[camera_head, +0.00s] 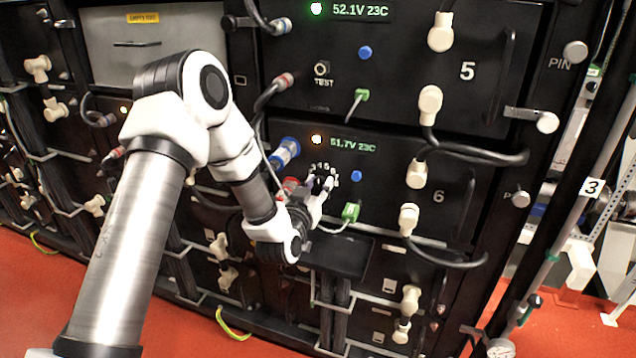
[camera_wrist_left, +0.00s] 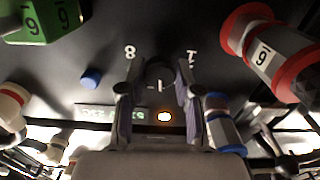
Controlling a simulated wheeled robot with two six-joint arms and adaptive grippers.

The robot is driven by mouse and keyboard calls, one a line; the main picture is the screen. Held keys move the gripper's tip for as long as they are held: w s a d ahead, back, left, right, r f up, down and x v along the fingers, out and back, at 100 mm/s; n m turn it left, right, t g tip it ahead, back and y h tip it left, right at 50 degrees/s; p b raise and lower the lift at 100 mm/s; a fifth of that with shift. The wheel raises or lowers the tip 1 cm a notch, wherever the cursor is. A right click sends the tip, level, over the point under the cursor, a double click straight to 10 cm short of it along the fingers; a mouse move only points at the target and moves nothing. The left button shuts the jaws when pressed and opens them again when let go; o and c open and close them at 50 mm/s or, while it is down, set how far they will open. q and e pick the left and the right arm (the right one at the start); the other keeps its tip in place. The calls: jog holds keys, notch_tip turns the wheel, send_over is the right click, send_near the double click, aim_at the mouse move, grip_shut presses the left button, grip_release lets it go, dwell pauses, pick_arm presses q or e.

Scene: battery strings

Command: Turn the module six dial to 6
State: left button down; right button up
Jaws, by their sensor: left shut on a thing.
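Module six (camera_head: 438,196) is the dark panel marked 6, with a green 51.7V 23C readout. Its dial (camera_wrist_left: 160,72) is a dark round knob between my left fingers in the left wrist view; a small pale mark shows near it. That view is upside down, with digits partly hidden by the fingers. In the head view the dial is mostly hidden by my left gripper (camera_head: 318,188), with some scale digits showing above it. My left gripper (camera_wrist_left: 159,90) is shut on the dial, one finger on each side. I cannot read the dial's setting. My right gripper is out of view.
A blue button (camera_head: 356,176) and a green plug (camera_head: 350,212) sit right of the dial. A blue connector (camera_head: 285,152) and a red connector (camera_wrist_left: 268,55) are close on its other side. Pale plugs with black cables (camera_head: 409,219) hang farther right.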

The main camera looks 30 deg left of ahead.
pick_arm(q)
jog(key=m+p, duration=0.3)
jog(key=m, duration=0.2)
jog(key=shift+r+p, duration=0.2)
jog(key=shift+p, duration=0.1)
jog(key=m+p, duration=0.3)
jog(key=m, duration=0.2)
jog(key=shift+f, duration=0.2)
jog(key=c, duration=0.8)
grip_release()
jog(key=v, duration=1.2)
